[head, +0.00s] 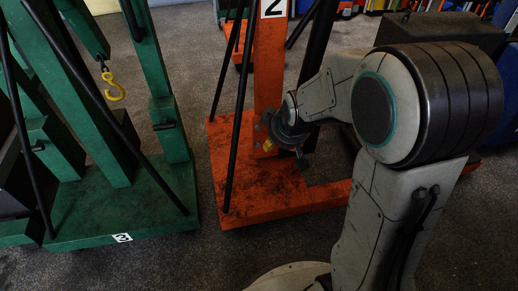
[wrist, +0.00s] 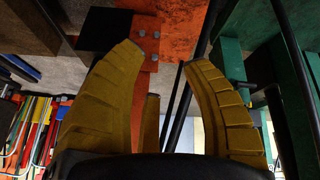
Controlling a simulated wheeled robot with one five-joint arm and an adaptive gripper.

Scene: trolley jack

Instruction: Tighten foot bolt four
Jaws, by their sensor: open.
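An orange crane post (head: 268,70) marked 2 rises from a stained orange base plate (head: 255,205) in the head view. In the wrist view, several small grey bolts (wrist: 155,57) show on the orange metal (wrist: 172,40) where the post meets the plate. Which of them is foot bolt four I cannot tell. My gripper (wrist: 159,56) has yellow ribbed fingers spread apart, with nothing between them. The bolts appear beyond the fingertips, near the gap. In the head view my gripper (head: 270,143) is low beside the post's foot, partly hidden by my wrist.
Black struts (head: 236,125) slope beside the post, close to my gripper. A black block (wrist: 104,30) sits by the bolts in the wrist view. A green crane (head: 110,215) with a yellow hook (head: 113,87) stands at left. Grey floor (head: 190,260) is clear in front.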

